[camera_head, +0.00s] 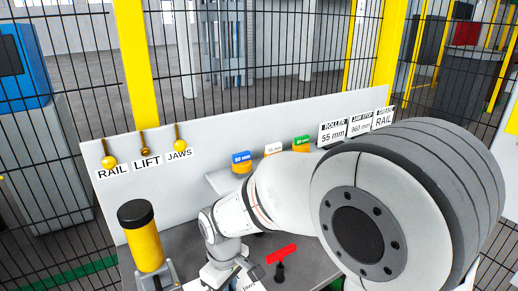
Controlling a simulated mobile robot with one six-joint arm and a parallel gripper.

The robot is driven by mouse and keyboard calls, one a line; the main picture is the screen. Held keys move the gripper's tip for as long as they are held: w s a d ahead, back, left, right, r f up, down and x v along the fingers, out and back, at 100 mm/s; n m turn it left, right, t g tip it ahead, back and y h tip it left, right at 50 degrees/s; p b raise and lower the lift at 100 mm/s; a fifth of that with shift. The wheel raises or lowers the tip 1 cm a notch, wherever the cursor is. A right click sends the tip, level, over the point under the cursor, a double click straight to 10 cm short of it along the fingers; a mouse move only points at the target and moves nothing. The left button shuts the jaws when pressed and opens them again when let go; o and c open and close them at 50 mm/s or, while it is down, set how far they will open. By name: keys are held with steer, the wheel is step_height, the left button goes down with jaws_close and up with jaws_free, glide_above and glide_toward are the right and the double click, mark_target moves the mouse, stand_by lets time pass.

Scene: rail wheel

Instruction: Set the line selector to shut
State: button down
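A red bar handle (281,254) on a short black post stands on the grey bench near the bottom middle. It appears to be the line selector, though no label naming it is readable. The bar lies across the post, its right end tilted up in the picture. My gripper (238,275) is low at the bottom edge, just left of the red handle. A small gap seems to separate them. The fingers are small and partly cut off, so I cannot tell whether they are open or shut.
A yellow cylinder with a black cap (145,237) stands at the left. Behind, a pale panel (205,166) carries yellow knobs labelled RAIL, LIFT and JAWS. Coloured blocks (242,162) sit on a shelf. My arm hides the bench's right side. A mesh fence (270,60) stands behind.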

steer(key=n, duration=0.4)
steer(key=shift+n, duration=0.3)
steer(key=n, duration=0.3)
steer(key=shift+n, duration=0.8)
